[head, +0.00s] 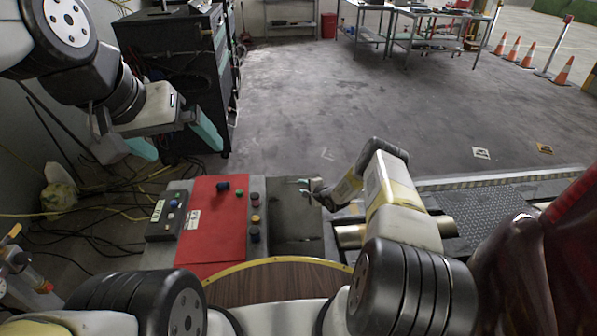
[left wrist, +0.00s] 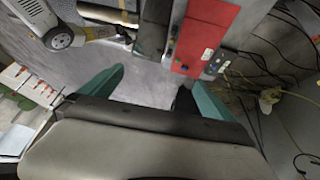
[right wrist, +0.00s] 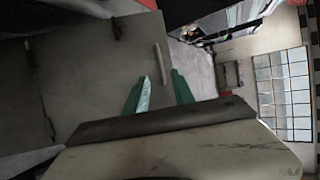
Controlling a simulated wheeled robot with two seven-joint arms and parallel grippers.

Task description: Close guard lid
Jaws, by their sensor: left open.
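My left gripper (head: 176,138) is raised at the left in the head view, open and empty. Its spread teal fingers also show in the left wrist view (left wrist: 155,92). My right gripper (head: 306,188) is low, just right of the red panel. In the right wrist view its teal fingers (right wrist: 160,88) are apart. A large grey plate (right wrist: 85,75), which looks like the guard lid, fills the left of that view. A pale bar handle (right wrist: 160,60) on it lies just beyond the fingertips. I cannot tell whether they touch it or how far the lid is tilted.
A red control panel (head: 212,232) with several buttons stands at front centre, beside a grey switch box (head: 168,214). Metal rollers (head: 350,236) lie right of my right gripper. A black cabinet (head: 175,75) stands at back left. The middle floor is clear.

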